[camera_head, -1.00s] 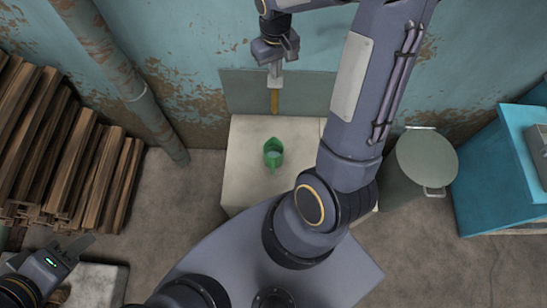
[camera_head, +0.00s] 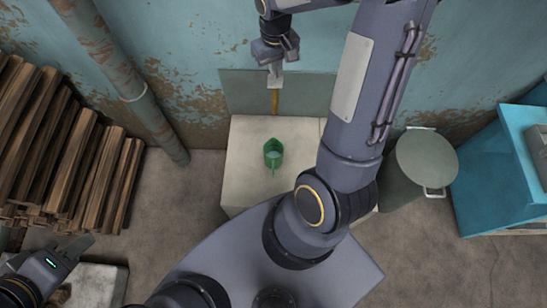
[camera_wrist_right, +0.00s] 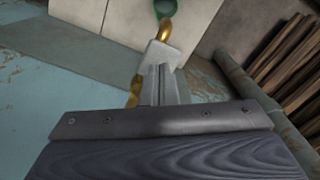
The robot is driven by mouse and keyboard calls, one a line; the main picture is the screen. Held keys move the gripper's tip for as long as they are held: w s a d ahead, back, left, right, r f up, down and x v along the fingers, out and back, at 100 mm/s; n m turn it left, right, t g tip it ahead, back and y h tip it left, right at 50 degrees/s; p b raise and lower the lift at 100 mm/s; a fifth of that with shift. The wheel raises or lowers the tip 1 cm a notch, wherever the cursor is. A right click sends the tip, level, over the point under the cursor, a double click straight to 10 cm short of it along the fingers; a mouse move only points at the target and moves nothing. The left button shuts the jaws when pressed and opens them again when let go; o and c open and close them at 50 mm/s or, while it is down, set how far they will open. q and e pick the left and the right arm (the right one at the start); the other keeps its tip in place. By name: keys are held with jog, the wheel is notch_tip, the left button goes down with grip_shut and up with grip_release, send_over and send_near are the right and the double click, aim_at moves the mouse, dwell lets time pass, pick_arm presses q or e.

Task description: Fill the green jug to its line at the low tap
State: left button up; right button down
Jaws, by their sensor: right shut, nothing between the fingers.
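The green jug (camera_head: 273,153) stands upright on a pale block, under the brass tap spout (camera_head: 275,103). A paler patch shows inside it, but its line and level cannot be made out. In the right wrist view, part of the jug (camera_wrist_right: 165,8) shows beyond the spout (camera_wrist_right: 165,29). My right gripper (camera_head: 275,70) is shut and empty at the tap's pale handle (camera_wrist_right: 160,54); its fingertips (camera_wrist_right: 160,75) appear to be against the handle. My left gripper (camera_head: 80,245) is at the lower left, far from the jug; its finger gap is unclear.
The pale block (camera_head: 240,180) has bare top around the jug. Stacked planks (camera_head: 85,165) and a wall pipe (camera_head: 135,95) are at left. A lidded grey bin (camera_head: 425,160) and a blue cabinet (camera_head: 490,185) are at right. My right arm covers the block's right side.

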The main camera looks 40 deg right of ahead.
aim_at(275, 81)
jog(key=shift+f, duration=0.15)
jog(key=shift+f+b, duration=1.5)
jog(key=shift+f, duration=0.25)
jog(key=shift+r, duration=0.2)
dwell(0.8)
jog(key=shift+r+p, duration=0.5)
jog(key=shift+p, duration=0.1)
dwell(1.2)
notch_tip(275, 81, up, 7)
jog(key=p, duration=0.5)
jog(key=shift+r+p, duration=0.15)
jog(key=shift+p, duration=0.25)
